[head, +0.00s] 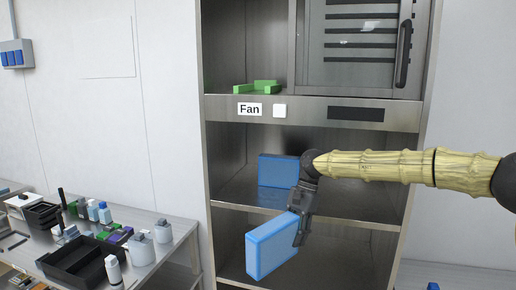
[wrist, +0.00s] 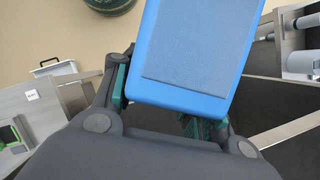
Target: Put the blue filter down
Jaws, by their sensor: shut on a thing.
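A blue filter (head: 272,247), a flat rectangular block with a lighter face, is held in my gripper (head: 300,222) in front of the metal cabinet in the head view. It hangs tilted near the lower shelf opening. In the wrist view the filter (wrist: 195,60) sits between the two fingers of my gripper (wrist: 165,105), which are shut on it. A second blue block (head: 278,171) of similar look stands on the middle shelf, behind my gripper. My arm hides part of the cabinet's right side.
The cabinet's middle shelf (head: 340,207) has bare room to the right. A green part (head: 257,87) lies on the shelf above the "Fan" label (head: 249,109). A table (head: 177,227) at left holds a black tray (head: 50,264), bottles and small items.

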